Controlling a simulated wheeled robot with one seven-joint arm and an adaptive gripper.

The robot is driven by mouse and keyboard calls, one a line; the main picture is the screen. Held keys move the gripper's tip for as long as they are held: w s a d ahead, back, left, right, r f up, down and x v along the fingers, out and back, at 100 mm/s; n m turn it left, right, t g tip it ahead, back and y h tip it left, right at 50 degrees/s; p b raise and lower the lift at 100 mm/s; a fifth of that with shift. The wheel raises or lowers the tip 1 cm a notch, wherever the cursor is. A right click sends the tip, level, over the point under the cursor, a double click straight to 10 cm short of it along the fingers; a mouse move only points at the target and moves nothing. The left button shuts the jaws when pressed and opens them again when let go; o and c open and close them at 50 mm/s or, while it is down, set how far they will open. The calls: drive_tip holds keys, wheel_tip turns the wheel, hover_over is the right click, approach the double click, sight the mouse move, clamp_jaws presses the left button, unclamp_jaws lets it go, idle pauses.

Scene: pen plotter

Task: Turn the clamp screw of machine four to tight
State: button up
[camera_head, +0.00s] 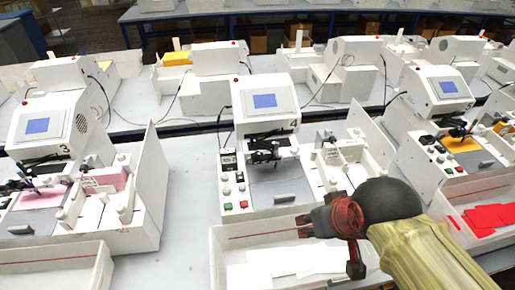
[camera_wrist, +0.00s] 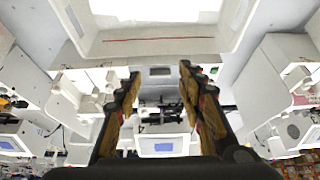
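Machine four (camera_head: 265,100) is a white plotter with a blue screen and a "4" on its front, in the middle of the head view. Its dark pen carriage (camera_head: 264,152) hangs below the screen over a grey bed. The clamp screw is too small to make out there. In the wrist view the machine's screen (camera_wrist: 163,146) and dark carriage (camera_wrist: 163,110) show between my fingers. My gripper (camera_head: 332,243) is in front of the machine, to the right and apart from it, over the white tray. Its fingers (camera_wrist: 160,72) are spread with nothing between them.
A white tray (camera_head: 218,262) with white sheets stands in front of machine four. A white fixture with an upright panel (camera_head: 372,140) is to its right. Machine three (camera_head: 50,125) is at left, another plotter (camera_head: 440,90) with red sheets at right.

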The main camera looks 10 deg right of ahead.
drive_tip(key=p, duration=0.2)
drive_tip(key=n+g+p, duration=0.5)
drive_tip(key=n+p, duration=0.2)
drive_tip(key=p, duration=1.7)
hover_over(257, 153)
drive_tip(key=f, duration=0.5)
drive_tip(key=shift+w+f, duration=0.15)
drive_tip(key=shift+w, duration=0.05)
drive_tip(key=shift+s+n, duration=0.2)
drive_tip(key=shift+n, duration=0.1)
drive_tip(key=shift+f, duration=0.35)
drive_tip(key=shift+f+p, duration=1.05)
drive_tip(key=shift+f, duration=2.5)
